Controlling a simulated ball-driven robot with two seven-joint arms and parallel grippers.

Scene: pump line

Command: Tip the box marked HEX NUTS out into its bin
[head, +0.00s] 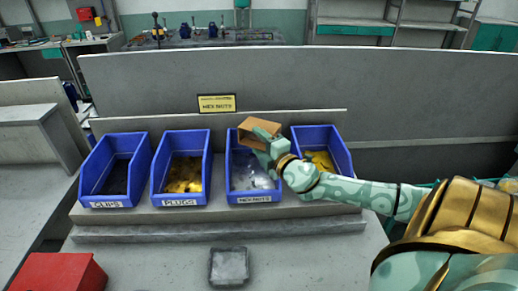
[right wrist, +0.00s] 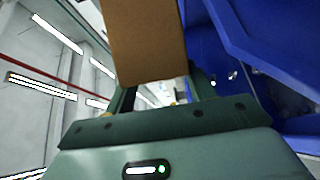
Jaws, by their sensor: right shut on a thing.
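The small brown cardboard box (head: 259,126) is held tilted above the back part of the blue bin labelled HEX NUTS (head: 254,199). Silvery pieces (head: 252,177) lie in that bin. My right gripper (head: 268,139) is shut on the box, at its right side in the head view. In the right wrist view the box (right wrist: 145,42) stands between the fingers, with a blue bin wall (right wrist: 265,45) to its right. I cannot read any marking on the box. My left gripper is not in view.
Bins labelled CLIPS (head: 103,204) and PLUGS (head: 180,200) stand to the left, and another blue bin (head: 340,160) with yellow pieces to the right. A yellow HEX NUTS sign (head: 216,103) is behind. A red box (head: 60,273) and grey block (head: 228,267) are in front.

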